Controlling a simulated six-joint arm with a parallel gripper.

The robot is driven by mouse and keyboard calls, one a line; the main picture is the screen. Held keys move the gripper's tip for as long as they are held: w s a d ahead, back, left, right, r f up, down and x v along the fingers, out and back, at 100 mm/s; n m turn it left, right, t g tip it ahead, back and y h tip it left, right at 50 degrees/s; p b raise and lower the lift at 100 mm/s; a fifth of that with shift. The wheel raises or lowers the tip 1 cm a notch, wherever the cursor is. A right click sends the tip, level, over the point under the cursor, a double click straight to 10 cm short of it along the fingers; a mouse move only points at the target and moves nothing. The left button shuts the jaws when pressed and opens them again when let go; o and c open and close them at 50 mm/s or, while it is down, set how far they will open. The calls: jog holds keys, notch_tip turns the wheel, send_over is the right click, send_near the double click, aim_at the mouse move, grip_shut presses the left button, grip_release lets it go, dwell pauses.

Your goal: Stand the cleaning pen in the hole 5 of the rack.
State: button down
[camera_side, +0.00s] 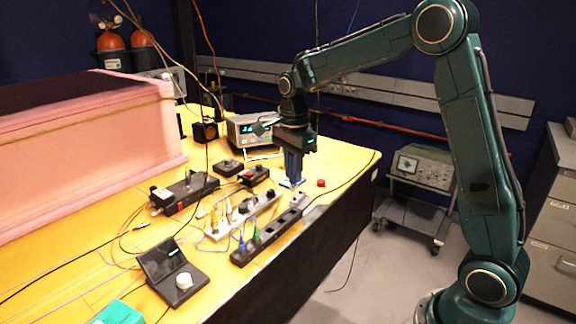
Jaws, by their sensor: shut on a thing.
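My gripper (292,177) points straight down over the right part of the yellow table, its dark blue fingers close together. It is shut on a thin object I take to be the cleaning pen, mostly hidden by the fingers at this size. A long black block (267,237) lies just below and left of the gripper, with small blue and green pieces standing at its left end. It may be the rack; hole numbers are not readable. A light grey strip (242,216) with several upright pieces lies beside it. A small blue patch shows at the fingertips.
A small red piece (321,183) lies right of the gripper. A bench instrument (252,131) stands behind it. Black boxes (228,168) and a power unit (184,193) with loose cables lie left. A pink foam enclosure (80,150) fills the left. The table's front edge is close.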

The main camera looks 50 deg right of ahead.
aim_at(293, 185)
jog(key=shift+f, duration=0.2)
dwell(0.3)
jog(key=shift+f, duration=2.25)
jog(key=shift+f, duration=1.3)
jog(key=c, duration=1.3)
grip_release()
jog(key=shift+r, duration=0.15)
notch_tip(293, 185, up, 13)
jog(key=shift+f, duration=0.15)
jog(key=shift+r, duration=0.4)
